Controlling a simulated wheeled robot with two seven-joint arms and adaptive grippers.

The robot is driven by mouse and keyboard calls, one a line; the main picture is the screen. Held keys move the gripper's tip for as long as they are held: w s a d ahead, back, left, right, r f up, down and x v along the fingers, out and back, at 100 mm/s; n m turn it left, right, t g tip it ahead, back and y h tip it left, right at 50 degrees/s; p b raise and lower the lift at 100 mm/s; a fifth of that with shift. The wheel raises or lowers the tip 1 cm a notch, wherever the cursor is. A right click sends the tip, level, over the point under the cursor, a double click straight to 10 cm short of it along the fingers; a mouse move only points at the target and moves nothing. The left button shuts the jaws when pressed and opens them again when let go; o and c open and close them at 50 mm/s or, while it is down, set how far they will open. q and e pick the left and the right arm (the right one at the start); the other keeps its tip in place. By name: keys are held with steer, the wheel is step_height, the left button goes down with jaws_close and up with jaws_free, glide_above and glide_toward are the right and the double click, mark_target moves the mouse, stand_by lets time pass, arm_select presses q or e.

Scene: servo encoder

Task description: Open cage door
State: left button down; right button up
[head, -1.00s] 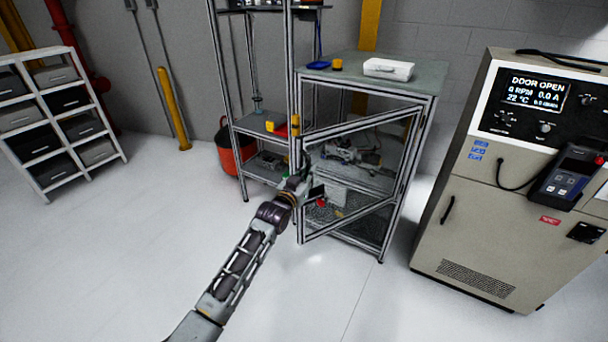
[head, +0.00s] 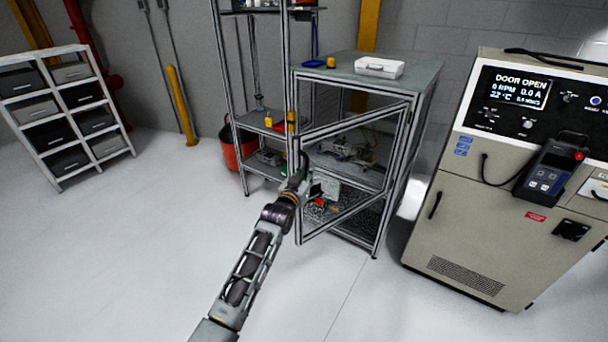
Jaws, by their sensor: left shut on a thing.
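The cage (head: 418,85) is a metal-framed enclosure with a grey top, in the middle of the head view. Its framed door (head: 352,212) stands ajar, hinged on the right and swung out toward me on the left. My left gripper (head: 302,178) is at the door's free left edge and is shut on it; the fingertips are partly hidden by the wrist. Inside the cage, grey equipment (head: 345,150) and a small red part (head: 320,201) show through the opening. My right gripper is not in view.
A beige control cabinet (head: 470,225) at the right has a screen reading DOOR OPEN. A shelf rack (head: 243,165) with an orange bucket (head: 232,150) stands left of the cage. A white case (head: 379,67) lies on the cage top. The front floor is clear.

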arm_select(q)
steer(key=c, duration=1.8)
jaws_free()
steer(key=shift+c, duration=0.2)
steer(key=o, duration=0.4)
steer(key=shift+d, duration=0.1)
steer(key=shift+s, duration=0.1)
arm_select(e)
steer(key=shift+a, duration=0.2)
arm_select(q)
steer(key=shift+s, duration=0.1)
steer(key=shift+v, duration=5.85)
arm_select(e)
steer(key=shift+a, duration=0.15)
